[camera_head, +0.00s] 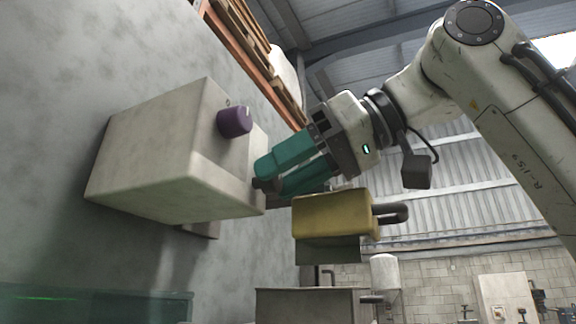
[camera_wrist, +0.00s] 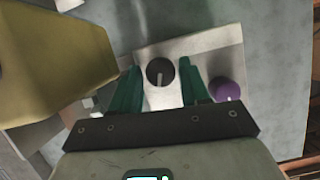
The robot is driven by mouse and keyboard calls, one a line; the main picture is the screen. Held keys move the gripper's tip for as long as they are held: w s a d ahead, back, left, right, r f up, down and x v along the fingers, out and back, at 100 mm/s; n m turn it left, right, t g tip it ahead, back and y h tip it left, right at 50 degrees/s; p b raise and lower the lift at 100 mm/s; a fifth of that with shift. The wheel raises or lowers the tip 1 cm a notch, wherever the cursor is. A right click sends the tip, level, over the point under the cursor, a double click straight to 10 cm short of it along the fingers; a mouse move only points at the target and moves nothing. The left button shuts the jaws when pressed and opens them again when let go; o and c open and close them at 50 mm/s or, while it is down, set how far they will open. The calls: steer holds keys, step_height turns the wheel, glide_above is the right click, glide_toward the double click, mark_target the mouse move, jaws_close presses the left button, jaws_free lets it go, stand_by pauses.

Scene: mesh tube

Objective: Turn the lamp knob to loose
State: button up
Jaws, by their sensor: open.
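A pale box (camera_head: 150,150) is fixed to the grey wall and carries two knobs. A dark round knob (camera_wrist: 160,71) with a light pointer line sits on its front face. In the head view this dark knob (camera_head: 262,186) is partly hidden by my fingers. A purple knob (camera_head: 234,121) stands apart from it; it also shows in the wrist view (camera_wrist: 226,90), right of my fingers. My gripper (camera_wrist: 158,76) has green fingers, open, one on each side of the dark knob, with visible gaps. No readable label shows which knob is the lamp's or where loose lies.
A yellow block (camera_head: 330,215) with a dark handle hangs just below my gripper in the head view; it fills the left of the wrist view (camera_wrist: 55,65). A grey cabinet (camera_head: 313,306) is lower down. Pallet racking (camera_head: 252,50) stands behind.

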steer(key=shift+c, duration=0.2)
steer(key=c, duration=0.7)
steer(key=n+t, duration=0.2)
steer(key=n, duration=0.1)
steer(key=shift+s+h, duration=0.15)
steer(key=shift+h, duration=0.25)
steer(key=shift+c, duration=0.2)
steer(key=o, duration=0.8)
steer(key=b+v, duration=0.2)
steer(key=v, duration=0.8)
steer(key=shift+s+d+r, duration=0.1)
steer(key=shift+d, duration=0.2)
